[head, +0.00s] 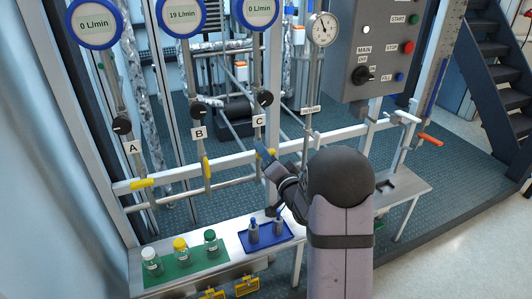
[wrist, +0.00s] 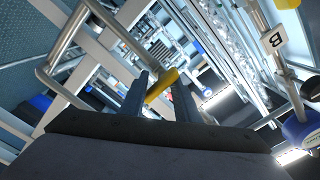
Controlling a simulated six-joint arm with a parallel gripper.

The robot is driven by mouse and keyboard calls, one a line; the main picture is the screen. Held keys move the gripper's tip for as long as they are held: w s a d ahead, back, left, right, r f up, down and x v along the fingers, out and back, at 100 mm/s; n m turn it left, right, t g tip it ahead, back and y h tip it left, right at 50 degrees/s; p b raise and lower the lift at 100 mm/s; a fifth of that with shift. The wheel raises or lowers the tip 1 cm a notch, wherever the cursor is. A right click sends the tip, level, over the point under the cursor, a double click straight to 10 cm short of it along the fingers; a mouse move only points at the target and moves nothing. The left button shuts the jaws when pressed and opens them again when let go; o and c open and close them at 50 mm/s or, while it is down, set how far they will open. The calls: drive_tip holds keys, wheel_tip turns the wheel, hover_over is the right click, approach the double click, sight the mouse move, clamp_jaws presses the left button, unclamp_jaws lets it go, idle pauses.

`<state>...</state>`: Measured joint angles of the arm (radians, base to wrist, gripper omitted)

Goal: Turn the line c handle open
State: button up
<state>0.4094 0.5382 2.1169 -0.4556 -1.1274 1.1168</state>
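Line C is the pipe marked with a C label (head: 259,120); its round flow display (head: 262,10) reads 0 L/min. Its yellow handle (head: 271,152) is mostly hidden by my gripper in the head view. In the wrist view the yellow handle (wrist: 161,86) lies slantwise between my two fingertips. My gripper (wrist: 160,88) has its fingers apart, one on each side of the handle, with a visible gap; firm contact cannot be made out. My gripper (head: 265,157) comes to the handle from the front right.
Line A's yellow handle (head: 142,183) lies crosswise and its display (head: 93,22) reads 0 L/min. Line B's yellow handle (head: 207,167) stands along its pipe; its display (head: 180,16) reads 19 L/min. Bottles on a green mat (head: 180,270) and a blue tray (head: 284,237) stand below.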

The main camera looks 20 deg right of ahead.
clamp_jaws()
drive_tip(key=shift+f+n+b, duration=0.1)
drive_tip(key=shift+n+b, duration=0.2)
drive_tip(key=shift+b, duration=0.05)
drive_tip(key=n+b, duration=0.4)
drive_tip(key=shift+f, duration=0.1)
drive_tip(key=n+b, duration=0.3)
drive_tip(key=shift+n, duration=0.3)
drive_tip(key=shift+n+b, duration=0.8)
drive_tip(key=shift+n, duration=0.3)
